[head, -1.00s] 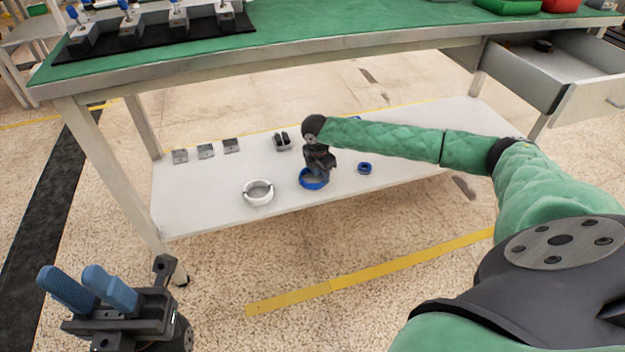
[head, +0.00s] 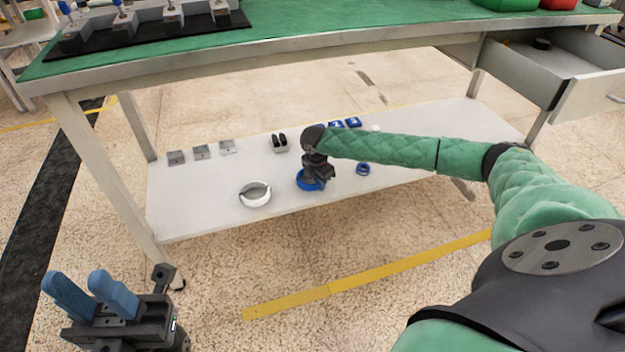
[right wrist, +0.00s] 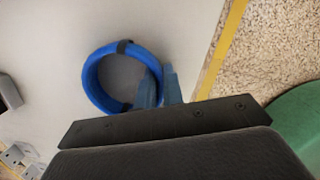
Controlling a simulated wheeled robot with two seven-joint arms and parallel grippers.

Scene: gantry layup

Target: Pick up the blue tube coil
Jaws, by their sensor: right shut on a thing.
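The blue tube coil (head: 304,182) lies on the white lower shelf of the bench, partly hidden under my right gripper (head: 316,180). In the right wrist view the coil (right wrist: 90,82) is a blue ring with dark bands. There the blue fingers of my right gripper (right wrist: 159,88) are closed on the near right part of its ring wall. I cannot tell any gap between coil and shelf. My left gripper (head: 92,296) is at the lower left over the floor, empty, its two blue fingers apart.
On the shelf (head: 215,215) a white coil (head: 255,194) lies left of the blue one and a small blue ring (head: 363,169) lies right. Grey blocks (head: 202,152), a black-topped part (head: 279,143) and blue pieces (head: 353,122) stand behind. The green bench top (head: 330,25) is above; a drawer (head: 560,80) is open at right.

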